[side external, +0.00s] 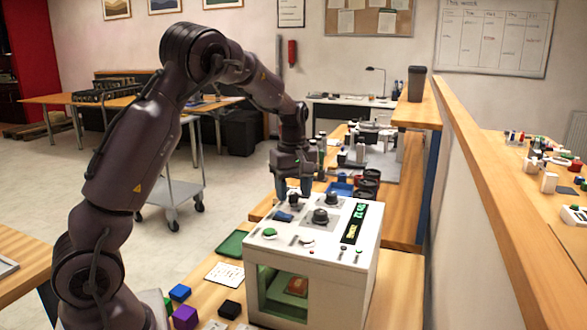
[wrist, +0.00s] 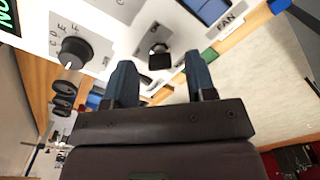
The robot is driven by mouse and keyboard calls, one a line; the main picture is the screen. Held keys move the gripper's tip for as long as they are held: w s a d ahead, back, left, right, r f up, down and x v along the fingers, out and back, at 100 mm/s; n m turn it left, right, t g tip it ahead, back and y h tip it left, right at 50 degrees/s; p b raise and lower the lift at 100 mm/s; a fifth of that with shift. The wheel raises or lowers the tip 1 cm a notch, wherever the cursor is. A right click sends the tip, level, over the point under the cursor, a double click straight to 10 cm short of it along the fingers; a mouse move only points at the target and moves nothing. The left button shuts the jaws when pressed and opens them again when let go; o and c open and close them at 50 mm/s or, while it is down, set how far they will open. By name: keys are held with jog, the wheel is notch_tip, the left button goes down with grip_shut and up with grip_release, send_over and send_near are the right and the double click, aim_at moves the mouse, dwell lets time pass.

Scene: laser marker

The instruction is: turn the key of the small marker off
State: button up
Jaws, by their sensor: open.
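The small marker (side external: 320,265) is a white box with a window in front and controls on its top panel. In the wrist view its key switch (wrist: 160,57) shows as a black key in a pale round collar, with small lettering beside it partly hidden. My gripper (side external: 293,190) is over the far left part of the panel, pointing down. In the wrist view my gripper's two blue-grey fingers are apart, with the key showing between their tips and nothing held. I cannot tell how far above the key the tips are.
A black dial (wrist: 75,51) and a blue rocker switch (wrist: 208,10) labelled FAN flank the key. A green button (side external: 269,232) and a lit display (side external: 355,222) share the panel. Coloured cubes (side external: 185,316) lie at the front left. Black cups stand behind the box.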

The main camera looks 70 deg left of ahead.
aim_at(293, 202)
notch_tip(293, 202, up, 12)
dwell(0.4)
dwell(0.3)
jog(key=s+d+f+m+t, duration=0.1)
jog(key=s+d+m+t, duration=0.4)
jog(key=s+d+m, duration=1.3)
jog(key=shift+s+d+t, duration=0.3)
jog(key=shift+s+d, duration=0.05)
jog(key=shift+d, duration=1.2)
